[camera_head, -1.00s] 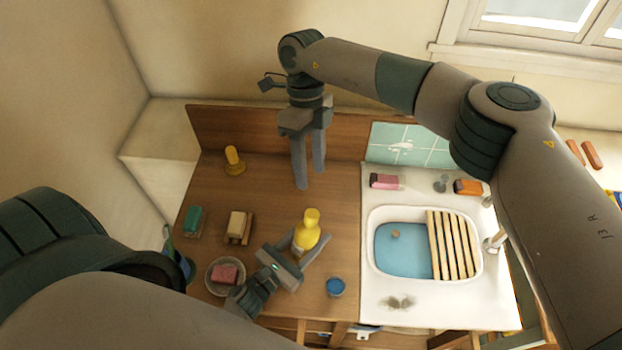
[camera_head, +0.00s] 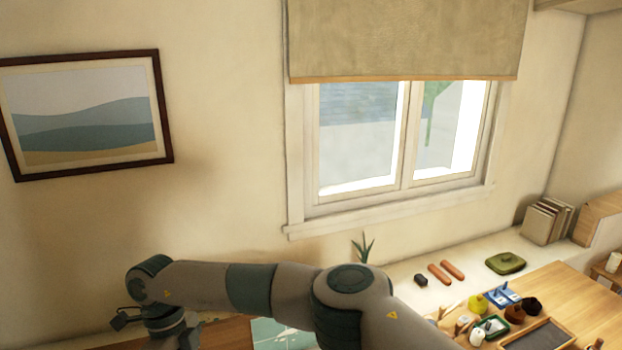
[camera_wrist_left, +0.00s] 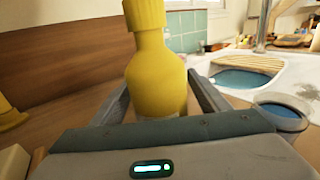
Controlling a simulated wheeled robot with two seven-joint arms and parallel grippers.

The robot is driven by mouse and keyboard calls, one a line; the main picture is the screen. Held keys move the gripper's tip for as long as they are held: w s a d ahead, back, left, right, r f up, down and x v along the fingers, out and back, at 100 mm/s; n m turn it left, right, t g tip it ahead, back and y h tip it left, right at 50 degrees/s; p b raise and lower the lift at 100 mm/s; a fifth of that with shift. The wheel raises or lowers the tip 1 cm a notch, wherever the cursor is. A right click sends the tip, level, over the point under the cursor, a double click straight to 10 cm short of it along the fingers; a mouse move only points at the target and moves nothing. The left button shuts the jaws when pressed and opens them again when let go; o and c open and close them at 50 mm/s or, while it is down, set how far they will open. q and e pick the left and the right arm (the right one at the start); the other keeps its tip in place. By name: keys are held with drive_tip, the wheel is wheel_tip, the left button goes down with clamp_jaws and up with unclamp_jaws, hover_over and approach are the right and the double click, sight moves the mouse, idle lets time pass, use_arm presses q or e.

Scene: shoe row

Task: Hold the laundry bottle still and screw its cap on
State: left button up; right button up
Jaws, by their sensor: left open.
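The yellow laundry bottle (camera_wrist_left: 157,80) stands upright in the left wrist view. Its ribbed yellow top (camera_wrist_left: 145,14) is cut by the upper edge, and I cannot tell whether that is a separate cap. My left gripper (camera_wrist_left: 160,92) is open, with one finger on each side of the bottle's lower body; firm contact does not show. The palm hides the bottle's base. In the head view my right arm shows along the bottom, but its gripper fingers are below the frame.
A round container with a blue inside (camera_wrist_left: 281,114) stands right of the bottle. A yellow object (camera_wrist_left: 10,115) and a pale block (camera_wrist_left: 14,162) are at the left. The white sink (camera_wrist_left: 215,70) lies behind. The window (camera_head: 400,140) fills the head view's middle.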

use_arm(q)
drive_tip(key=v, duration=1.1)
drive_tip(key=shift+s, duration=0.4)
drive_tip(key=shift+s+f, duration=0.1)
